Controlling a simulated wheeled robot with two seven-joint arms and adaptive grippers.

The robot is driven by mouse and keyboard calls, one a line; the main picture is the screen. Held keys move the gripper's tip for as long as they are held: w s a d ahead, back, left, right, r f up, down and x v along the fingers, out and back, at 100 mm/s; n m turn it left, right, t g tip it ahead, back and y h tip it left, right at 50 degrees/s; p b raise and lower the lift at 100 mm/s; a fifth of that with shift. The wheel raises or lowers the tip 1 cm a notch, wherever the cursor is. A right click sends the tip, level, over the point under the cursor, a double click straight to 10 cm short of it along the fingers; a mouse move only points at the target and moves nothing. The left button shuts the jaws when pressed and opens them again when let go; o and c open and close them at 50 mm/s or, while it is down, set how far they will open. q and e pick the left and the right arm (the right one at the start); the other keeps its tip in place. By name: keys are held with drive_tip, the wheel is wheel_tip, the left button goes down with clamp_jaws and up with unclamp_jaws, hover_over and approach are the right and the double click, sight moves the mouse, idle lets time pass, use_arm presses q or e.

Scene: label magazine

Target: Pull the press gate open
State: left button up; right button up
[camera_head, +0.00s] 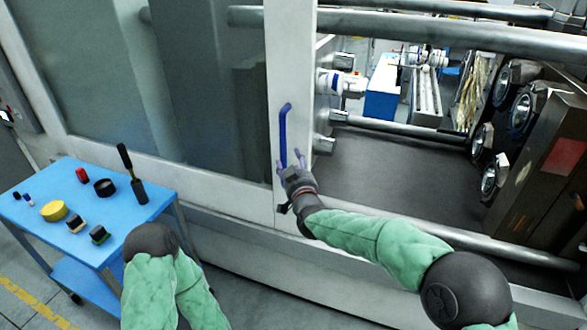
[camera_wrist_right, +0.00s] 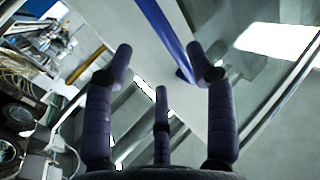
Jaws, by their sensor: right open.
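The press gate (camera_head: 293,60) is a white-framed panel with a large glass window. It has a vertical blue handle (camera_head: 284,128) near its right edge. To the right of that edge, the press interior is exposed. My right gripper (camera_head: 291,160) is open at the handle's lower end, with its fingers pointing up. In the right wrist view, the blue handle (camera_wrist_right: 165,38) runs diagonally beyond and between the spread fingertips (camera_wrist_right: 160,65). Its lower end is close to the right finger; I cannot tell whether they touch. My left gripper is out of view; only part of that arm shows.
A blue cart (camera_head: 75,245) stands at the left with a yellow roll (camera_head: 53,211), a black round item (camera_head: 104,187), a black-handled tool (camera_head: 132,175) and other small items. Metal tie bars (camera_head: 420,28) and a dark platen (camera_head: 540,180) show inside the press.

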drive_tip(key=shift+v, duration=1)
drive_tip(key=s+d+f+m+g+h, duration=0.1)
drive_tip(key=s+d+f+g, duration=0.25)
drive_tip(key=f, duration=0.75)
drive_tip(key=s+d+f+m+g, duration=0.15)
drive_tip(key=s+d+f, duration=0.25)
drive_tip(key=f, duration=0.8)
drive_tip(key=s+d+f+g+h, duration=0.1)
drive_tip(key=s+d+f+g, duration=0.25)
drive_tip(key=f, duration=0.75)
drive_tip(key=s+d+f+m+g, duration=0.1)
drive_tip(key=s+f+g, duration=0.1)
drive_tip(key=s+f, duration=0.3)
drive_tip(key=s+d+f+m+g, duration=0.1)
drive_tip(key=s+f, duration=0.4)
drive_tip(key=s, duration=0.9)
drive_tip(key=s+d+f+m+g, duration=0.1)
drive_tip(key=s+d+f+g, duration=0.2)
drive_tip(key=s, duration=0.6)
drive_tip(key=shift+s+f+g, duration=0.4)
drive_tip(key=shift+f+g, duration=0.55)
drive_tip(key=shift+g, duration=0.2)
drive_tip(key=shift+m, duration=0.25)
drive_tip(key=shift+c, duration=0.3)
